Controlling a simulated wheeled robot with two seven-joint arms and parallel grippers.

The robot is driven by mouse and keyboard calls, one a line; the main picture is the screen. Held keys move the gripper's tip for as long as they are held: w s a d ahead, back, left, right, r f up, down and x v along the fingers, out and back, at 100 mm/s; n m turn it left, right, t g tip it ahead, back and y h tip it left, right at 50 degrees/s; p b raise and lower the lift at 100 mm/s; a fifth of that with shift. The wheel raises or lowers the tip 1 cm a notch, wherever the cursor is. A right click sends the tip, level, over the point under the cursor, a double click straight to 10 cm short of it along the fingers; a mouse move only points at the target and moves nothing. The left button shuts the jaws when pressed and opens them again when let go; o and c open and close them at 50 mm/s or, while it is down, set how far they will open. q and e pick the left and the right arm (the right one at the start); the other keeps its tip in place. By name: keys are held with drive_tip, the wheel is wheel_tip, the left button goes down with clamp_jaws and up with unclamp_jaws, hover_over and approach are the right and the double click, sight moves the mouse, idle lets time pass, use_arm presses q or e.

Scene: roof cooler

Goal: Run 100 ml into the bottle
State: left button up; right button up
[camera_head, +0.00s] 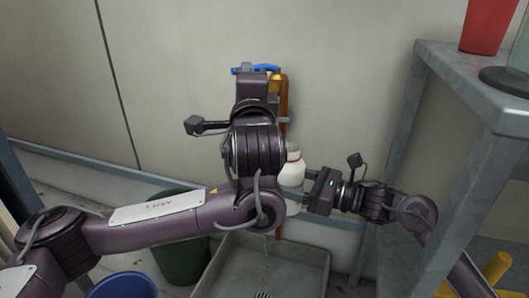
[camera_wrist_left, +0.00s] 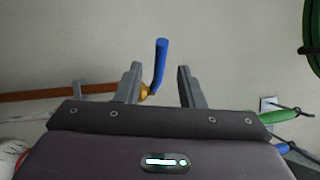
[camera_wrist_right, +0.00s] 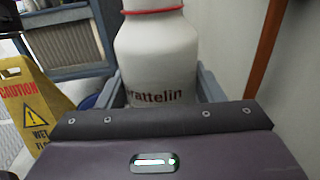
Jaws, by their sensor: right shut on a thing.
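A white bottle (camera_head: 291,172) with a red ring at its neck stands upright in my right gripper (camera_head: 303,198), below the tap area. In the right wrist view the bottle (camera_wrist_right: 160,60) sits between the two fingers, its printed label partly hidden. The blue tap lever (camera_head: 240,70) is at the top of a brass fitting (camera_head: 277,80) on a copper pipe (camera_head: 283,125). In the left wrist view the lever (camera_wrist_left: 160,62) stands between the parted fingers of my left gripper (camera_wrist_left: 159,72), with gaps on both sides. My left arm hides the outlet and the bottle's left side.
A grey basin (camera_head: 312,262) lies below the bottle. A green bin (camera_head: 178,255) and a blue bucket (camera_head: 122,287) stand to its left. A metal shelf (camera_head: 460,65) with a red container (camera_head: 490,25) is at the right. A yellow caution sign (camera_wrist_right: 32,110) shows in the right wrist view.

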use_arm(q)
drive_tip(key=shift+r, duration=0.25)
drive_tip(key=c, duration=0.5)
drive_tip(key=r+m+h, duration=0.1)
drive_tip(key=r+h, duration=0.1)
drive_tip(key=a+r+m+t+h, duration=0.1)
drive_tip(key=r+m+h, duration=0.1)
drive_tip(key=r+h, duration=0.1)
drive_tip(key=r+m+t+h, duration=0.1)
drive_tip(key=r+h, duration=0.1)
drive_tip(key=r, duration=0.1)
drive_tip(key=shift+s+a+r+m+h, duration=0.2)
drive_tip(key=shift+a+m+h, duration=0.1)
drive_tip(key=shift+a+h, duration=0.1)
clamp_jaws()
drive_tip(key=s+a+f+m+g+h, duration=0.5)
drive_tip(key=s+f+m+g+h, duration=0.2)
drive_tip(key=s+f+g+h, duration=0.15)
drive_tip(key=w+d, duration=0.5)
drive_tip(key=w, duration=0.6)
drive_tip(key=shift+d, duration=0.35)
